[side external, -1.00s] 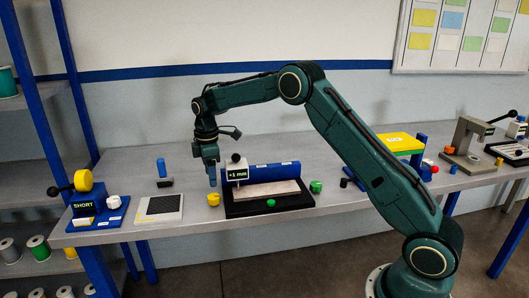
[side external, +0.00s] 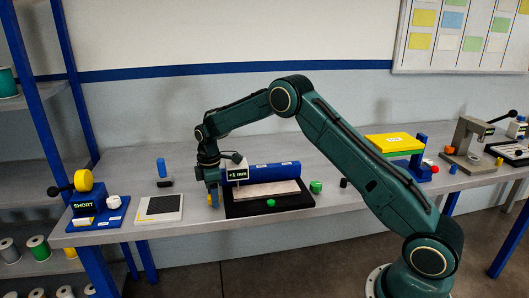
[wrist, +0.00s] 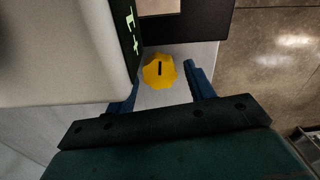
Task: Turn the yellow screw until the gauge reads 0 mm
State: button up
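The yellow screw (wrist: 160,71) shows in the wrist view as a lobed knob with a dark slot on top. It stands on the grey bench at the left end of the black bath, between the two blue fingers of my gripper (wrist: 167,82). Both fingers are spread, with a visible gap at least on the right side. In the side view my gripper (side external: 213,198) is down at the screw and mostly covers it. The gauge (side external: 237,174) reads +1 mm. In the wrist view its display (wrist: 132,28) is seen only in part, at an angle.
The black bath tray (side external: 235,211) with a pale slab (side external: 262,191) and a blue roller (side external: 268,171) is right of my gripper. A green knob (side external: 271,203) is on its front. A dark-topped plate (side external: 161,206) and a blue stand reading SHORT (side external: 98,211) are to the left.

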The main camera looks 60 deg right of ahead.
jog(key=c, duration=0.8)
jog(key=shift+m, duration=2.1)
jog(key=o, duration=1)
jog(key=shift+r, duration=0.15)
